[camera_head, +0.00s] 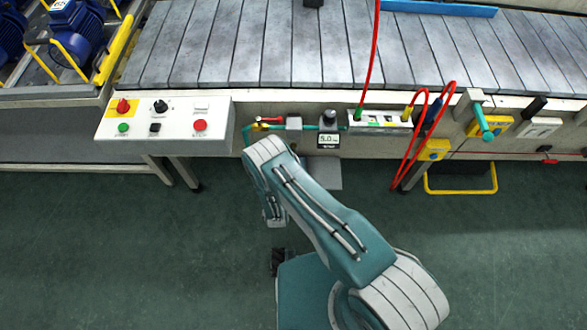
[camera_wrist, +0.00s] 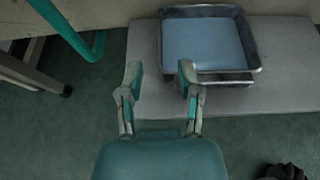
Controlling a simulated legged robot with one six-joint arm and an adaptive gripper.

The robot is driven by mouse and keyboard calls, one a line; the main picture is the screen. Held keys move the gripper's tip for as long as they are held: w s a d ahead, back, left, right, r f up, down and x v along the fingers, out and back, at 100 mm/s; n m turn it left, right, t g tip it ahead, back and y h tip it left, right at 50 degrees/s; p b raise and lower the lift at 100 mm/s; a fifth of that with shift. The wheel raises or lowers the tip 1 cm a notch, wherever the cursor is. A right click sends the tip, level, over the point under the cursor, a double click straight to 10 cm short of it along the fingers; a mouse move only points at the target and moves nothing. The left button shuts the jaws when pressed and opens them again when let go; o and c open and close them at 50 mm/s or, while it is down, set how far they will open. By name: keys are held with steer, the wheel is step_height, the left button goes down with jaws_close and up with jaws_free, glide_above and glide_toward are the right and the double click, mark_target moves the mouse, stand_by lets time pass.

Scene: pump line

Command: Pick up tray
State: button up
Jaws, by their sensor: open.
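A shallow metal tray (camera_wrist: 247,42) with a pale blue inside shows at the top of the wrist view. It sits on a flat grey slab (camera_wrist: 290,75) low on the floor. A second metal rim shows just under its front edge; I cannot tell whether it is another tray. My gripper (camera_wrist: 160,73) is open and empty. Its fingertips point toward the tray's front left corner, with no clear contact. In the head view my arm covers the tray, and only part of the slab (camera_head: 325,173) shows.
A slatted conveyor (camera_head: 270,45) runs along the top of the head view. A control box (camera_head: 165,117) juts out at left. Red hoses (camera_head: 410,140) hang at right near a yellow floor frame (camera_head: 460,191). A teal pipe (camera_wrist: 72,38) is close at upper left in the wrist view.

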steer(key=shift+x, duration=3.05)
jaws_close()
